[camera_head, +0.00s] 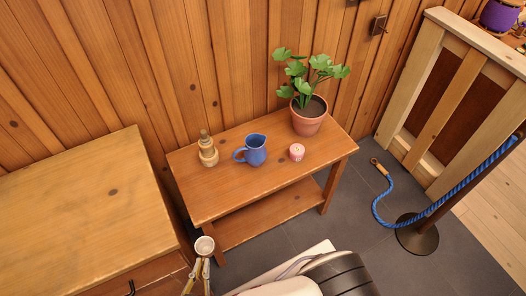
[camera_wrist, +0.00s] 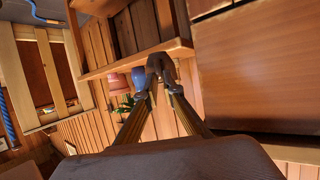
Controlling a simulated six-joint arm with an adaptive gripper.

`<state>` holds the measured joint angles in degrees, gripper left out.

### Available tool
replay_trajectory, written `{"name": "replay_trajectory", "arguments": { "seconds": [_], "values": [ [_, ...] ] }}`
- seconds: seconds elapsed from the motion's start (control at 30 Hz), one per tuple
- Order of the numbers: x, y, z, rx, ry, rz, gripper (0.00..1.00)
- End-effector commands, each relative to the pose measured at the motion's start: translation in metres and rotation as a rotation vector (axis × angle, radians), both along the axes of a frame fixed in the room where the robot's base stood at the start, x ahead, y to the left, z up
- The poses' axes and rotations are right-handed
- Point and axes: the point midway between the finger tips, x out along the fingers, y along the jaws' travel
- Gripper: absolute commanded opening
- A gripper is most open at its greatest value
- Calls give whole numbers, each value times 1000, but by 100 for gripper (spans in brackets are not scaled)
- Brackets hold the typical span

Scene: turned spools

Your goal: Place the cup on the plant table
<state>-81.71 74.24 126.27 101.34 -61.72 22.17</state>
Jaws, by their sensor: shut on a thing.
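My gripper (camera_head: 202,264) is shut on a small pale cup (camera_head: 204,245), whose round opening faces up in the head view. In the wrist view the two brass-coloured fingers of my gripper (camera_wrist: 159,90) close on the cup (camera_wrist: 160,65), which looks dark and shaded there. The plant table (camera_head: 262,188) is a wooden table with a lower shelf. The cup appears near its front left corner in the head view, outside the tabletop's outline; its height against the top is hard to tell.
On the plant table stand a turned wooden piece (camera_head: 208,152), a blue jug (camera_head: 254,150), a small pink item (camera_head: 296,152) and a potted plant (camera_head: 308,118). The front strip of the top is clear. A wooden cabinet (camera_head: 80,205) stands left; a rope post (camera_head: 418,235) stands right.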

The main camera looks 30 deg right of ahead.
Motion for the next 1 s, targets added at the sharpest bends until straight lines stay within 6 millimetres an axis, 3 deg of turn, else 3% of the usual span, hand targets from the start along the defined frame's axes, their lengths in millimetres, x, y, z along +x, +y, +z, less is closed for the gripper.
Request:
{"name": "replay_trajectory", "arguments": {
  "seconds": [0.67,1.0],
  "values": [
    [1,-1,-1,-1,0,17,0],
    [21,-12,-1,-2,0,14,0]
  ]
}}
